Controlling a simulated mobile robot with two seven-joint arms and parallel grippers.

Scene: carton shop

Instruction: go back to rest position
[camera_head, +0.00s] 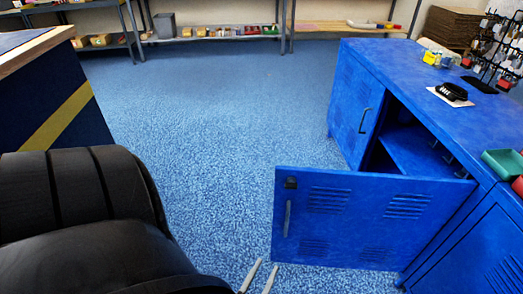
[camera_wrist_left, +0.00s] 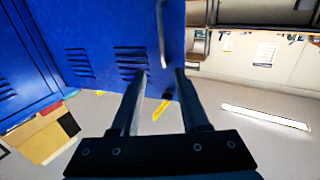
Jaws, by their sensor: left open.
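My left gripper (camera_head: 260,278) shows only as two pale fingertips at the bottom edge of the head view, just left of the lower corner of the open blue cabinet door (camera_head: 345,220). In the left wrist view the gripper (camera_wrist_left: 159,75) is open, with nothing between its fingers. The same door (camera_wrist_left: 95,40) and its handle (camera_wrist_left: 161,35) appear beyond the fingertips there. The fingers look apart from the handle, but the exact gap cannot be told. My right gripper is not in view.
The blue cabinet (camera_head: 405,75) on the right has a dark open compartment. On its top are a black item (camera_head: 452,92), a green tray (camera_head: 503,162) and a tool rack. A wood-topped counter (camera_head: 30,45) stands at left. Blue floor (camera_head: 230,110) between is clear.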

